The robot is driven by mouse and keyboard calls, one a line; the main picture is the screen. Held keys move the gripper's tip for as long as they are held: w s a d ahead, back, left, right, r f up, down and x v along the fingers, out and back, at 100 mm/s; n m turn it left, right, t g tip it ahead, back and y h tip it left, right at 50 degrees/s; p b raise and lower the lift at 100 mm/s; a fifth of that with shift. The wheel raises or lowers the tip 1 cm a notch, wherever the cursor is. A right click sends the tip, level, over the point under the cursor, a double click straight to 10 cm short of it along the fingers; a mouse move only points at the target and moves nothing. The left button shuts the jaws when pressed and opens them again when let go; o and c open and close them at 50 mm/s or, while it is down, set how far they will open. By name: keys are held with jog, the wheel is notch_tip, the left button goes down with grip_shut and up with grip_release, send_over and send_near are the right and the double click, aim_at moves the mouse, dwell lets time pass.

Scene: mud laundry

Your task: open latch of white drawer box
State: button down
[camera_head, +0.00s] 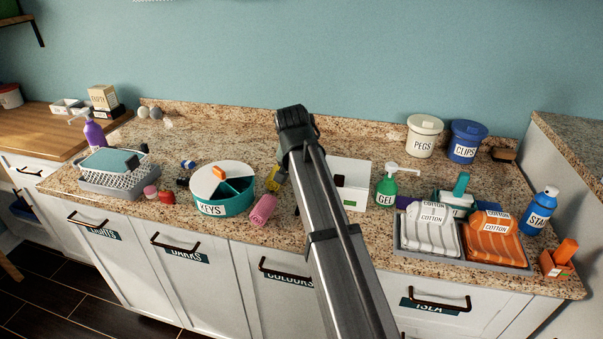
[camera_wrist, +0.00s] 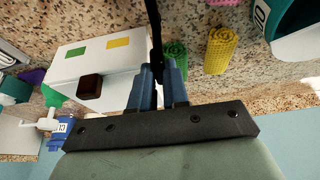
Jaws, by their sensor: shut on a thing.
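The white drawer box (camera_head: 360,172) stands on the granite counter, its left part hidden behind my arm. In the wrist view the white box (camera_wrist: 120,65) shows a green square, a yellow square and a dark brown knob (camera_wrist: 89,87). My gripper (camera_wrist: 158,75) has its blue fingers close together at the box's edge, on a thin black bar (camera_wrist: 155,35). The bar runs along that edge and may be the latch; its end is hidden between the fingers. In the head view my arm hides the fingertips.
A green rolled cloth (camera_wrist: 175,57) and a yellow one (camera_wrist: 221,48) lie close beside the fingers. The teal KEYS container (camera_head: 238,202) stands left of the box, with a pink roll (camera_head: 263,210) near it. The green GEL bottle (camera_head: 385,188) stands just right of the box.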

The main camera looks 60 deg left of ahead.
dwell(0.4)
jog(key=c, duration=1.1)
grip_release()
jog(key=v, duration=1.3)
jog(key=shift+s+d+r, duration=0.1)
jog(key=shift+s+r, duration=0.1)
jog(key=shift+r, duration=0.15)
